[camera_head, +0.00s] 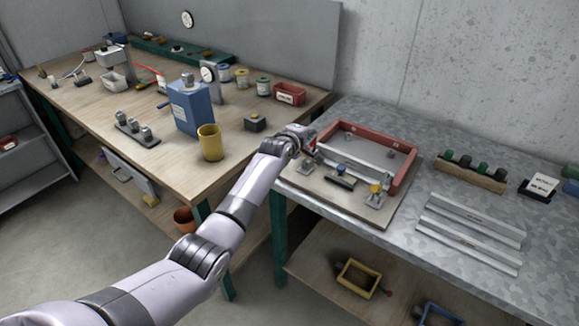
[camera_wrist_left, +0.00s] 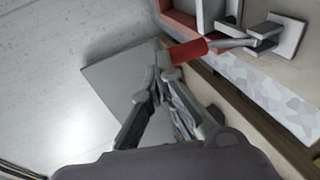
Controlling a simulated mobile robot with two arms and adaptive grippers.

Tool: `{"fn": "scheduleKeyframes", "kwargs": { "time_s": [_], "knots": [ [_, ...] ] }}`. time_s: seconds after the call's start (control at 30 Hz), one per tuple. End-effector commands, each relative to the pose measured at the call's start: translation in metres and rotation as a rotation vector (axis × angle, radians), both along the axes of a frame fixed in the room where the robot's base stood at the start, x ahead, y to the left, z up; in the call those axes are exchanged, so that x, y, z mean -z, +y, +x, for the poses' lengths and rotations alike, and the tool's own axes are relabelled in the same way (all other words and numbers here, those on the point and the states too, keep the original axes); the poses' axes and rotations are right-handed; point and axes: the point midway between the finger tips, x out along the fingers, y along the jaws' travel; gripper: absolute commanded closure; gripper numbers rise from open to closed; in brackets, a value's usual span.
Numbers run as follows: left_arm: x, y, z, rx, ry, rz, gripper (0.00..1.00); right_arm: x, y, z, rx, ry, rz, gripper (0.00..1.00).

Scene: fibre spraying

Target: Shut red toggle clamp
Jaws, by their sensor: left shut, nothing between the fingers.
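The red toggle clamp shows in the left wrist view as a red handle (camera_wrist_left: 188,52) on a thin metal lever, which runs right to a grey bracket. The handle lies roughly level in that picture. My left gripper (camera_wrist_left: 157,75) is shut and empty, with its tips right beside the handle's free end. I cannot tell whether they touch. In the head view my left gripper (camera_head: 308,142) is at the left corner of the red frame (camera_head: 405,168). A small metal clamp base (camera_head: 307,168) sits just below it; its handle is hard to make out. My right gripper is not in view.
A clamp with a yellow knob (camera_head: 375,189) and a dark block (camera_head: 341,182) stand on the board by the frame. Metal bars (camera_head: 470,232) lie to the right. A yellow cup (camera_head: 210,143) and a blue canister (camera_head: 190,106) stand on the wooden bench at left.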

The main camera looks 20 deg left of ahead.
Motion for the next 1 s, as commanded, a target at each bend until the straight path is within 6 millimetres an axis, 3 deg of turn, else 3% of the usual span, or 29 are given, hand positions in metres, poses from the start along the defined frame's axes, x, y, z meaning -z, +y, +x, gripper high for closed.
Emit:
{"fn": "scheduleKeyframes", "kwargs": {
  "time_s": [0.33,1.0],
  "knots": [
    [0.001,-0.005,0.014,-0.001,0.003,0.000,1.00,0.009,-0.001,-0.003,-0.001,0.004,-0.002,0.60],
    [-0.005,-0.005,0.016,-0.001,-0.001,0.001,1.00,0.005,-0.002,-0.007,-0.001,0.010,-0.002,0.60]
  ]
}}
